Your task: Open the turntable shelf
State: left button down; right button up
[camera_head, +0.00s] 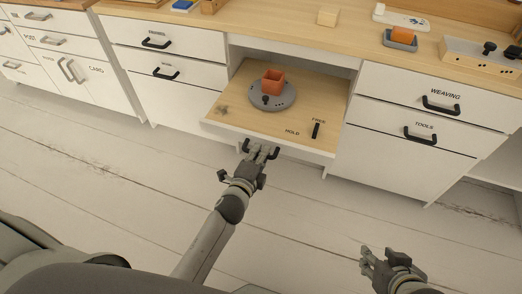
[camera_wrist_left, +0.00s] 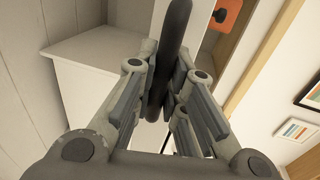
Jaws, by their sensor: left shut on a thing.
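The turntable shelf (camera_head: 228,113) is a wooden pull-out board in the desk's middle bay, and it stands out from the desk front. On it sits a round grey turntable (camera_head: 290,97) with an orange square pot (camera_head: 273,80) on top. My left gripper (camera_head: 259,151) is at the shelf's front edge, shut on its black handle. In the left wrist view the dark handle bar (camera_wrist_left: 170,60) runs between the fingers (camera_wrist_left: 160,100). My right gripper (camera_head: 377,262) hangs over the floor at lower right, away from the desk; its jaw state is unclear.
A black lever (camera_head: 316,130) stands on the shelf near the words HOLD and FREE. Drawers with black handles flank the shelf, among them WEAVING (camera_head: 440,103) and TOOLS (camera_head: 420,133). The desktop above holds an orange sponge-like block (camera_head: 403,36). The plank floor (camera_head: 120,190) in front is clear.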

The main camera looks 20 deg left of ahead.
pick_arm(q)
jog(key=c, duration=1.5)
grip_release()
jog(key=shift+s, duration=0.15)
jog(key=v, duration=1.1)
jog(key=shift+s+r, duration=0.1)
jog(key=shift+s, duration=0.25)
